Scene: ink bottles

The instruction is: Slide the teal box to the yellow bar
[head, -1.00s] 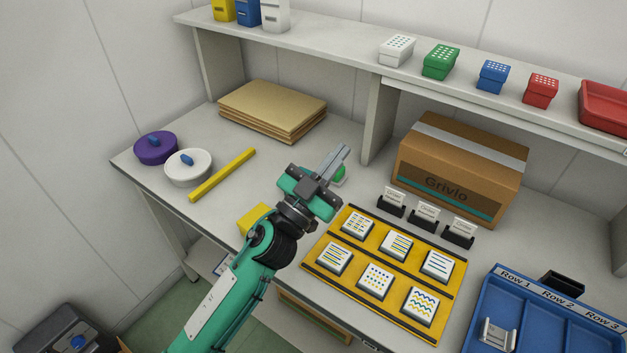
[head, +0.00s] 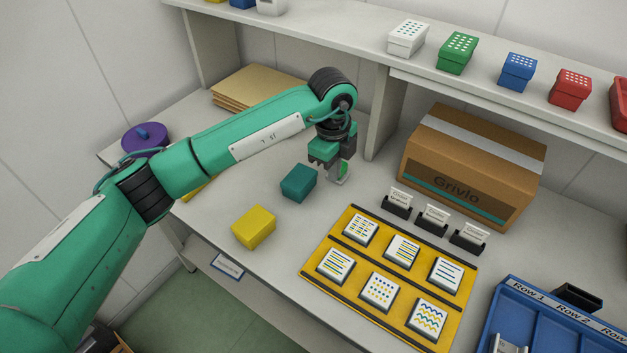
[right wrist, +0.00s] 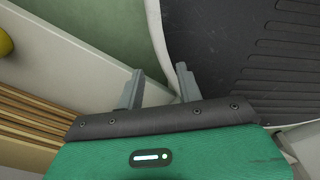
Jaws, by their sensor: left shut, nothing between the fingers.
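The teal box (head: 299,183) stands on the table in the middle of the head view. My left gripper (head: 339,178) points down just right of the box, shut and empty, with its fingertips low near the table top. A small gap shows between fingers and box. The yellow bar (head: 200,188) lies left of the box; my left arm hides most of it. My right gripper (right wrist: 157,88) shows only in the right wrist view, its fingers apart with nothing between them.
A yellow box (head: 254,227) stands in front and left of the teal box. A yellow board (head: 318,287) with several patterned tiles lies to the right. A cardboard carton (head: 470,165) stands behind it.

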